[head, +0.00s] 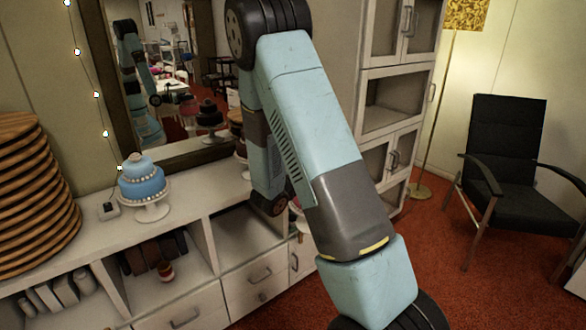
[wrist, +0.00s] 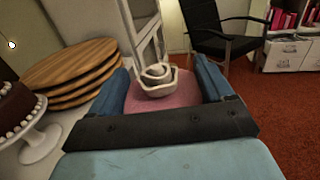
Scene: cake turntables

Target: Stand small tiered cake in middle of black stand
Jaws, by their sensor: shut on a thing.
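My gripper (wrist: 165,82) is shut on a small cake (wrist: 160,101) with a pink lower tier and a white top with a beaded-looking edge. The cake sits between the two blue fingers in the wrist view, and the dark palm bar hides its near lower part. In the head view my own arm hides the gripper and most of what is around it. I cannot make out the black stand in either view.
A blue tiered cake (head: 142,183) on a white stand is on the white counter (head: 185,200). Stacked wooden boards (head: 32,195) stand at its left end. A chocolate cake (wrist: 25,108) on a white stand is left of my gripper. A black chair (head: 507,150) stands right.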

